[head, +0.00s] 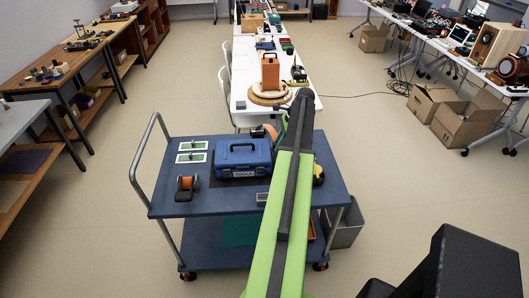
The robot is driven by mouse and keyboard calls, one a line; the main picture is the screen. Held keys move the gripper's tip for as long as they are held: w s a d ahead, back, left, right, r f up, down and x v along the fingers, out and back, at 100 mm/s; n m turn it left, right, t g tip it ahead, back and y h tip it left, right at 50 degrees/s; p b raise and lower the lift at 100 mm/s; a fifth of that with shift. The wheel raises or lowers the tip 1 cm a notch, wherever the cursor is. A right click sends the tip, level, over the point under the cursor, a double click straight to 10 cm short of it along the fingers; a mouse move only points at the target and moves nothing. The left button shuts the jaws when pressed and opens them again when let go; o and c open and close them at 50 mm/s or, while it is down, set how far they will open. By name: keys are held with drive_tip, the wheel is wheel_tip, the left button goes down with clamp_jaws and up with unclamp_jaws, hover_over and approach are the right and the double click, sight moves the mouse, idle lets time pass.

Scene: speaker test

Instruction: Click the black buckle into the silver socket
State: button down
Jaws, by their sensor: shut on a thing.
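My green and black arm (283,200) reaches forward over the blue cart (335,180). My gripper cannot be made out; the far end of the arm is hidden behind its own upper link. I cannot make out the black buckle. A small silver-grey piece (262,197) lies on the cart top, just left of my arm and below the blue toolbox; it may be the silver socket, but it is too small to tell.
The cart also holds a blue toolbox (243,158), an orange and black spool-like item (187,188) and two green-and-white cards (192,157). A grey bin (345,232) stands right of the cart. A long white table (238,95) lies beyond.

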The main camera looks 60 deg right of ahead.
drive_tip(key=s+a+r+p, duration=0.1)
drive_tip(key=a+r+p, duration=0.1)
drive_tip(key=a, duration=0.5)
drive_tip(key=s+a+r+p, duration=0.1)
drive_tip(key=a+r, duration=0.3)
drive_tip(key=a, duration=0.4)
drive_tip(key=shift+s+p, duration=0.15)
drive_tip(key=shift+p, duration=0.65)
drive_tip(key=shift+f, duration=0.1)
wheel_tip(320, 180, down, 15)
drive_tip(key=b, duration=1.5)
drive_tip(key=shift+f+b, duration=0.15)
drive_tip(key=shift+b, duration=0.15)
drive_tip(key=shift+f+b, duration=1.75)
drive_tip(key=c, duration=1.1)
unclamp_jaws()
